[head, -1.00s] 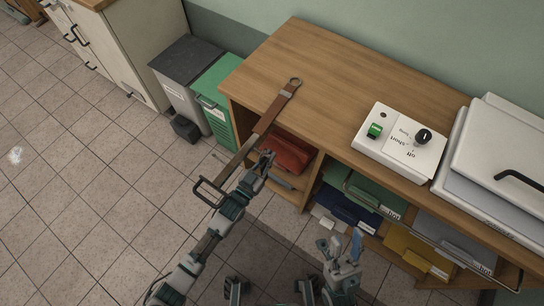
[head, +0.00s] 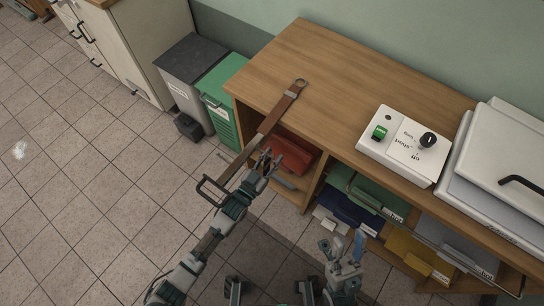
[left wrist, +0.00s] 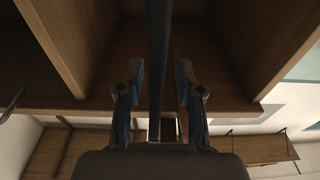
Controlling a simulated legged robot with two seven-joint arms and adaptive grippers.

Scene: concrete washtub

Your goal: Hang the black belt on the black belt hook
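A long brown belt (head: 282,109) lies over the left edge of the wooden desk. Its ring end rests on the desktop and its other end, with a black rectangular buckle (head: 213,190), sticks out beyond the edge. No black belt is clearly visible, and I cannot make out a belt hook. My left gripper (head: 263,161) is beside the overhanging part of the belt. In the left wrist view its fingers (left wrist: 157,98) are apart, with a dark strip (left wrist: 158,60) running between them and gaps on both sides. My right gripper (head: 346,246) is low in front of the shelves, fingers apart and empty.
The wooden desk (head: 325,70) carries a white control box (head: 405,145) and a white lidded machine (head: 500,165). Its shelves hold a red item (head: 292,151) and several coloured folders. Grey (head: 190,70) and green bins stand left of it.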

